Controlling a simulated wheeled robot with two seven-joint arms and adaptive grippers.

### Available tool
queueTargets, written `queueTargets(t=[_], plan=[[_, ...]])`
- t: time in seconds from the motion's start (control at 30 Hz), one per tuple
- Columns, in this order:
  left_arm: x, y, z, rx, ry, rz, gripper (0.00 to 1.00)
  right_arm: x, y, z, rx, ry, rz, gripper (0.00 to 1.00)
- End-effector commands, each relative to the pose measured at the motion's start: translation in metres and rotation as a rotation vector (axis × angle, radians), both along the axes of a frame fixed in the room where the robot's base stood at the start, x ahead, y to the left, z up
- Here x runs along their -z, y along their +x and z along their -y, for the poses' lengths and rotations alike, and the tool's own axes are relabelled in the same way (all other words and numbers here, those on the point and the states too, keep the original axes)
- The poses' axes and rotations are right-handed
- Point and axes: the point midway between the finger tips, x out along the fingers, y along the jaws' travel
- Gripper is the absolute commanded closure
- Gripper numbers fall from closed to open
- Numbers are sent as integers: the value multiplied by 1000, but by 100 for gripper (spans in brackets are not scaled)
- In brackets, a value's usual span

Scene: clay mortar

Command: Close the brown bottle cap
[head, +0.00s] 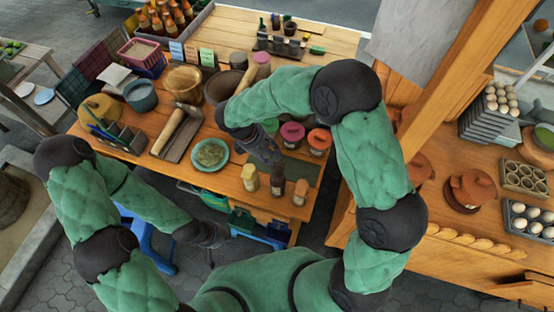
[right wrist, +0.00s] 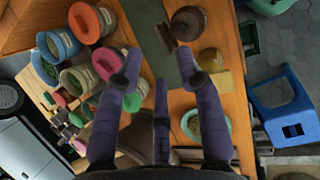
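The brown bottle (head: 277,183) stands upright at the table's near edge, between a yellow bottle (head: 250,178) and an orange-brown bottle (head: 300,192). In the right wrist view the brown bottle (right wrist: 190,22) shows from above, with a brown piece, seemingly its cap (right wrist: 165,39), sticking out to one side. My right gripper (head: 270,158) is just above and behind the bottle. In its wrist view the right gripper (right wrist: 158,68) has its fingers spread, with nothing between them; the bottle lies beyond the tips. My left gripper (head: 216,239) hangs off the table's front; its fingers are too small to judge.
A plate of greens (head: 210,154) lies left of the bottles. Pots with pink and orange lids (head: 319,140) stand behind them, near a green mat (right wrist: 150,22). A stone mortar (head: 222,88) stands farther back. A blue stool (right wrist: 290,112) is on the floor in front.

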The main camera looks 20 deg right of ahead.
Motion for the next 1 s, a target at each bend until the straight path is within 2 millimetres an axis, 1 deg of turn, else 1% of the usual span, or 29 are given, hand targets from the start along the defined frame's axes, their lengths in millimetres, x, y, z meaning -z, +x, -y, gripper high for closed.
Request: queueTargets(t=[0.03, 0.1, 0.3, 0.5, 0.77, 0.87, 0.9, 1.0], plan=[[1, 0, 0, 0, 0, 0, 100, 10, -2, 5, 2, 0, -4, 63], [2, 0, 0, 0, 0, 0, 100, 21, -2, 9, 1, 0, -4, 63], [4, 0, 0, 0, 0, 1, 100, 45, -3, 20, 1, 1, -2, 63], [4, 0, 0, 0, 0, 1, 100, 54, -3, 24, 0, 3, -1, 63], [4, 0, 0, 0, 0, 1, 100, 55, -3, 24, 0, 3, -1, 63], [4, 0, 0, 0, 0, 1, 100, 55, -3, 24, 0, 3, -1, 88], [4, 0, 0, 0, 0, 1, 100, 55, -3, 24, 0, 3, -1, 99], [4, 0, 0, 0, 0, 1, 100, 55, -3, 24, 0, 3, -1, 100]])
